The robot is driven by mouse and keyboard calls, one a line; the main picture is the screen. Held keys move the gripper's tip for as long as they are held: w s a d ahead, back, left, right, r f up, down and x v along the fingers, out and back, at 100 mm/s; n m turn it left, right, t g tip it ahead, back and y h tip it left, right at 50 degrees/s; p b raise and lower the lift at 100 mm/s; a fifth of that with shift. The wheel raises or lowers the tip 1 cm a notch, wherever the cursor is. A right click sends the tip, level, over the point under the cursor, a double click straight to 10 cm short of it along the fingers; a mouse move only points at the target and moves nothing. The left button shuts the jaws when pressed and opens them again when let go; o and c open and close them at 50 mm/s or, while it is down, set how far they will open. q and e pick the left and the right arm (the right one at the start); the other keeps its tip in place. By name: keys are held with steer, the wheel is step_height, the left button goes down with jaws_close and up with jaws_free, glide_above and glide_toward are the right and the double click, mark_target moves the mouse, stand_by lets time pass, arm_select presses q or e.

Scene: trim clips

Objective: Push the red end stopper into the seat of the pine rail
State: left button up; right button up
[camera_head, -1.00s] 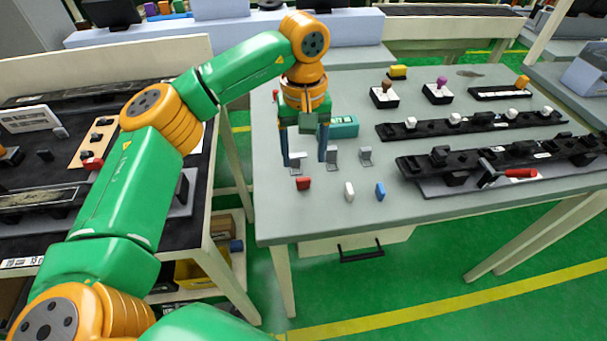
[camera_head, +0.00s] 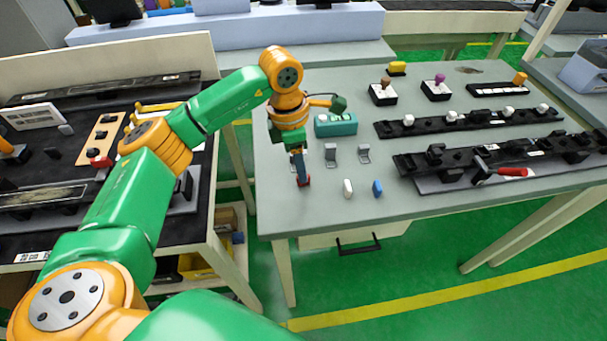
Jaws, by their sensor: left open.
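The rail's seat is too small to make out. My right gripper is not in view.
A white piece (camera_head: 347,188) and a blue piece (camera_head: 377,188) stand right of the stopper. Grey brackets (camera_head: 331,154) and a teal box (camera_head: 336,125) are behind. Black rails (camera_head: 470,122) fill the table's right side. A gap separates table and bench.

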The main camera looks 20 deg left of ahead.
arm_select(q)
steer(key=shift+w+d+f, duration=0.1)
steer(key=shift+f, duration=0.7)
steer(key=shift+w+d+f, duration=0.1)
steer(key=shift+f, duration=0.65)
jaws_close()
